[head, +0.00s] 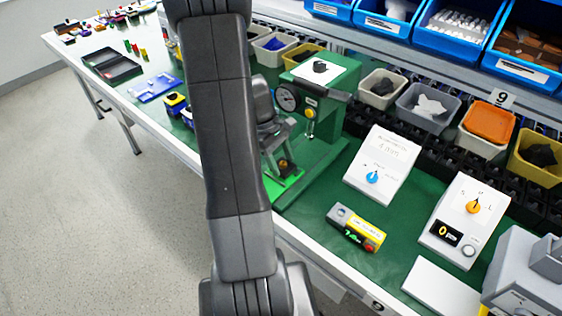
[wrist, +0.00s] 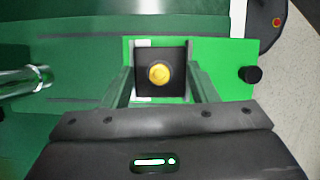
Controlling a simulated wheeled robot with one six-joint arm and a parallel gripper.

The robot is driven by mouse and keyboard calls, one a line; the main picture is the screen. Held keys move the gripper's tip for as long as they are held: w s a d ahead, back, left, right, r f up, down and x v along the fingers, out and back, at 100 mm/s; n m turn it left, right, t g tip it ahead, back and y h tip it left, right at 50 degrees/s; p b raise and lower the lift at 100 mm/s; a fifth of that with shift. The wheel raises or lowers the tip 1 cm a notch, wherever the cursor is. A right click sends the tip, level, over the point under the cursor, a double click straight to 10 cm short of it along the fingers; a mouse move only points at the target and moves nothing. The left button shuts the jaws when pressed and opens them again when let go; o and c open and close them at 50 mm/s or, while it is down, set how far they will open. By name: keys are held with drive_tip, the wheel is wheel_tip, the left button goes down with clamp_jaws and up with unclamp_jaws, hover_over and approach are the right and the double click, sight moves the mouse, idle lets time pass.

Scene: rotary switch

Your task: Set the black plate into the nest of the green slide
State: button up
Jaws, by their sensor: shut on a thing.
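The black plate (wrist: 145,87) is a small square with a round yellow part (wrist: 159,74) on top. My gripper (wrist: 160,84) is shut on it, with one finger at each side. The plate is over the bright green slide (wrist: 225,65), which has a black knob (wrist: 251,74) at its right end in the wrist view. The nest is mostly hidden under the plate; I cannot tell whether the plate touches it. In the head view my gripper (head: 283,155) is low over the slide (head: 290,188), partly hidden by my arm.
A green press stand with a dial gauge (head: 287,97) and a dark lever (head: 325,89) rises close behind my gripper. To the right are a white box with a blue knob (head: 372,177), a yellow-grey device (head: 356,228) and a box with an orange knob (head: 473,206). Bins line the back.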

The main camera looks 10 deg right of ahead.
drive_tip(key=shift+w+f, duration=0.1)
drive_tip(key=shift+f, duration=0.6)
